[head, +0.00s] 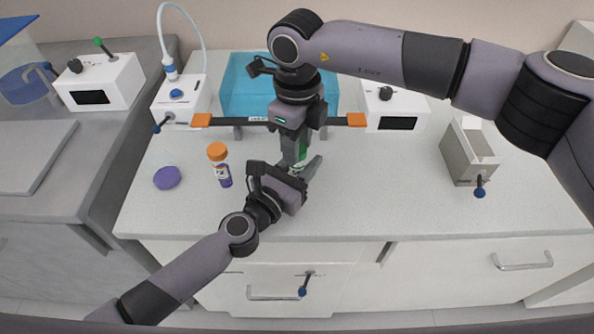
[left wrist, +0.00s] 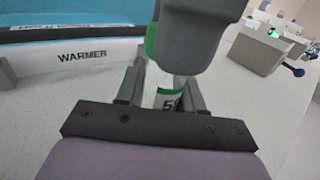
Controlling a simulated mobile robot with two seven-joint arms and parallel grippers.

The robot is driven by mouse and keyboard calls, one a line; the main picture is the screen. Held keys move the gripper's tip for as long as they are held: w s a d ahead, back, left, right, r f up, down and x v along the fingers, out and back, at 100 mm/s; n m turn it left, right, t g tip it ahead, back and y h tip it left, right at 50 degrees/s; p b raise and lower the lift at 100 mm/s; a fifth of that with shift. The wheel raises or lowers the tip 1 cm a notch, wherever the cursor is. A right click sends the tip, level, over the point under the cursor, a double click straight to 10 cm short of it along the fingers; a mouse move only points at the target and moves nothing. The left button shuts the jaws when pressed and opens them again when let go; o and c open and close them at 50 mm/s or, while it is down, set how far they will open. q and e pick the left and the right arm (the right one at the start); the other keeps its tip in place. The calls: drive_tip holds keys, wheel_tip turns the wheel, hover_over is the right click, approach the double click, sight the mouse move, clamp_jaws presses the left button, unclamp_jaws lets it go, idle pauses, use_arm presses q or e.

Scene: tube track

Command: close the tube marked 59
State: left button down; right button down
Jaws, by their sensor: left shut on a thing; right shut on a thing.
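The tube (left wrist: 167,99) is pale with a green band and a label reading "5"; the rest of the number is hidden. My left gripper (left wrist: 165,92) is shut around the tube; in the head view this gripper (head: 300,175) is low over the counter. My right gripper (head: 298,150) reaches down from above, shut on a green cap (left wrist: 151,42). The green shows between its fingers in the head view (head: 302,153). The cap is right above the tube; the right gripper hides whether they touch.
An orange-capped tube with purple contents (head: 219,168) stands left of my left gripper, beside a purple disc (head: 167,178). A blue basin labelled warmer (head: 237,98) is behind. The counter's front right is clear.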

drive_tip(key=m, duration=1.1)
drive_tip(key=c, duration=0.7)
unclamp_jaws()
drive_tip(key=shift+r, duration=2.25)
drive_tip(key=shift+c, duration=0.4)
